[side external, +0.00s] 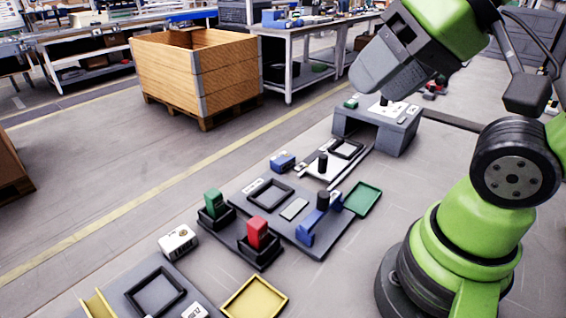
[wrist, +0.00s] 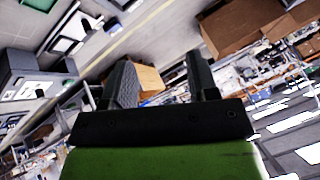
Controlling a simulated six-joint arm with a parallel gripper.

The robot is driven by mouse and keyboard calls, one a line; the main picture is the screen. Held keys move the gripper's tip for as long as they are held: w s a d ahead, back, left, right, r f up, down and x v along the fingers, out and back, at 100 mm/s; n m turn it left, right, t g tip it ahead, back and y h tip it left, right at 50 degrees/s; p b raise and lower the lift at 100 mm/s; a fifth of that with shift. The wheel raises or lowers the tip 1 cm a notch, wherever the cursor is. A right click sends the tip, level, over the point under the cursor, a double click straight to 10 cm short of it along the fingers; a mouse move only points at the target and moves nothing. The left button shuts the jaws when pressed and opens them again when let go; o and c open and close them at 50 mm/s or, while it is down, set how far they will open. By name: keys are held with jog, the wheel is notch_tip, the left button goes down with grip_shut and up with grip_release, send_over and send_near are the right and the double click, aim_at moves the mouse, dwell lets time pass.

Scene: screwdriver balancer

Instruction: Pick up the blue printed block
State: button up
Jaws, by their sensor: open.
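A small blue block (side external: 283,162) with a pale marking lies on the floor-level work area in the side view, left of a flat board with a black frame. I cannot make out its print. My gripper (wrist: 157,65) is open in the wrist view, with nothing between its two dark fingers. In the side view my wrist is high at the upper right, over the grey stand and well apart from the block. I cannot make out the block in the wrist view.
A grey bridge-shaped stand (side external: 378,127) is behind the block. In front are a grey board with a blue holder (side external: 313,225), a green block (side external: 213,203), a red block (side external: 257,232), a green tray (side external: 363,199) and a yellow tray (side external: 254,299). A wooden crate (side external: 165,70) stands farther back.

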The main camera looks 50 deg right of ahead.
jog(key=o, duration=0.7)
jog(key=shift+c, duration=0.2)
jog(key=n+g+h, duration=0.2)
jog(key=n+g, duration=0.1)
jog(key=g, duration=0.4)
send_over(285, 159)
notch_tip(285, 159, down, 24)
jog(key=shift+f, duration=3.05)
